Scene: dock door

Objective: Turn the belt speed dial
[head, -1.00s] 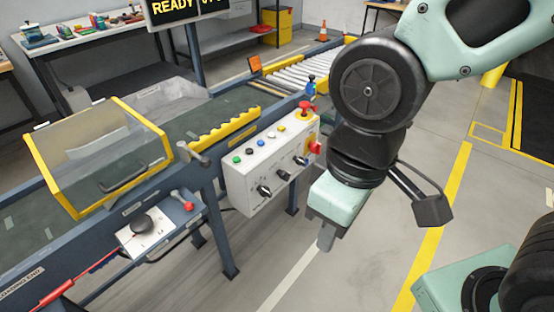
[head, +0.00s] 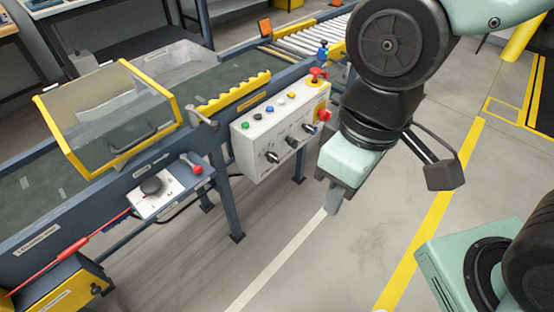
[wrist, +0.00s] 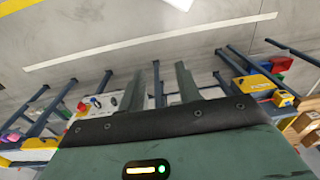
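The grey control box (head: 248,150) hangs on the conveyor's near side. Its front carries several black knobs, including a left (head: 272,157), a middle (head: 292,142) and a right (head: 308,128). A larger black round knob (head: 152,186) sits on a white plate further left. The labels are too small to read, so I cannot tell which knob is the belt speed dial. My gripper (head: 333,205) points down in front of and right of the box, touching nothing visible. In the wrist view my gripper (wrist: 160,70) shows two fingers apart with nothing between them.
A red button (head: 324,115) is on the box's right end, with a red-topped button (head: 318,74) above. A yellow-framed clear guard (head: 160,92) covers the belt at left. A red-knobbed lever (head: 197,169) stands near the white plate. The floor in front is clear.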

